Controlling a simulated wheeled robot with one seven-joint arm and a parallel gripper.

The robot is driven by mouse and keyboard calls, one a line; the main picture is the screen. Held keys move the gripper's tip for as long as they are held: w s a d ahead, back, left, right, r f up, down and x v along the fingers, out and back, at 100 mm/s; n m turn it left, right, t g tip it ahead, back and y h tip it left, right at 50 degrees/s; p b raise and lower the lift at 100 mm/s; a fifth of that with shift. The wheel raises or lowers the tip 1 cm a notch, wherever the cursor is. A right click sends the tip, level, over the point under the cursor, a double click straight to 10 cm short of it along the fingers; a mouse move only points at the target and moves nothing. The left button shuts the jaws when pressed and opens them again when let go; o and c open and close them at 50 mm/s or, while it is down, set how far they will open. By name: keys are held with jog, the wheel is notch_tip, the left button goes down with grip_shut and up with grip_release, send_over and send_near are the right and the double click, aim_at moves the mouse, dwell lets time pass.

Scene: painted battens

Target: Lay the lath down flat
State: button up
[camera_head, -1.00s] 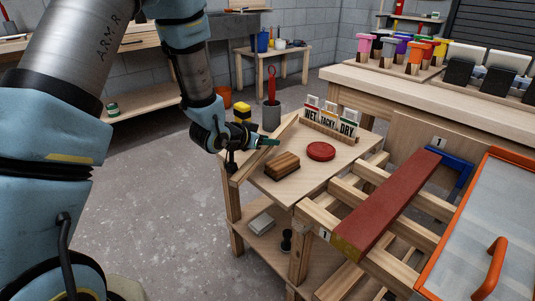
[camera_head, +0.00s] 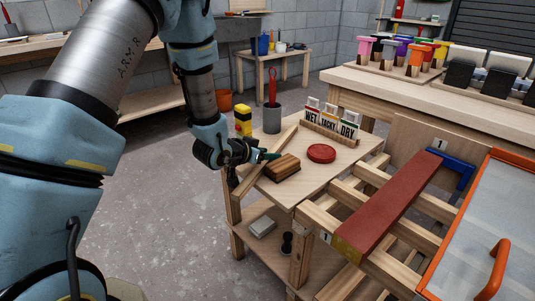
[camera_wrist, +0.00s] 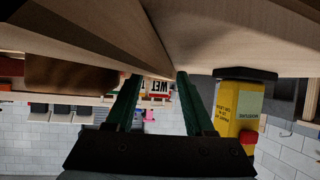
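The lath (camera_head: 285,138) is a long pale wooden strip running slantwise along the left side of the small work table. My gripper (camera_head: 268,156) is at its middle and hides part of it; the near end shows below the gripper. In the wrist view my two green fingers (camera_wrist: 160,75) stand apart, with a gap between their tips. Pale wood fills the top of that view and runs to the fingertips; I cannot tell whether the fingers touch the lath, or exactly how it rests.
Beside the gripper on the table (camera_head: 340,165) are a brown block (camera_head: 283,167), a red disc (camera_head: 321,153) and the WET/TACKY/DRY cards (camera_head: 333,122). A yellow meter (camera_head: 243,121) and a grey pot (camera_head: 272,120) stand behind. A red batten (camera_head: 390,205) lies on the rack at right.

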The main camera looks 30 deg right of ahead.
jog(key=shift+r, duration=0.15)
jog(key=v, duration=1.2)
jog(key=w+a+n+t+y, duration=0.2)
jog(key=w+a+n+y, duration=0.15)
jog(key=w+a, duration=0.4)
jog(key=s+a+r+n+g+y, duration=0.1)
jog(key=s+a+n+y, duration=0.1)
jog(key=a, duration=0.8)
jog(key=s+a+r+n+g+y, duration=0.1)
jog(key=a+n+y, duration=0.3)
jog(key=a, duration=0.7)
jog(key=shift+s+r+y, duration=0.4)
jog(key=shift+s+y, duration=0.15)
jog(key=shift+s, duration=0.15)
jog(key=shift+o, duration=0.4)
jog(key=s+a+r+n+g, duration=0.1)
jog(key=s+a+n+g, duration=0.1)
jog(key=s+a+n, duration=0.1)
jog(key=shift+s+a+r+g+y, duration=0.3)
jog(key=shift+s+a, duration=0.2)
jog(key=shift+s, duration=0.65)
jog(key=shift+o, duration=0.7)
jog(key=shift+s+a, duration=0.1)
jog(key=shift+s, duration=0.2)
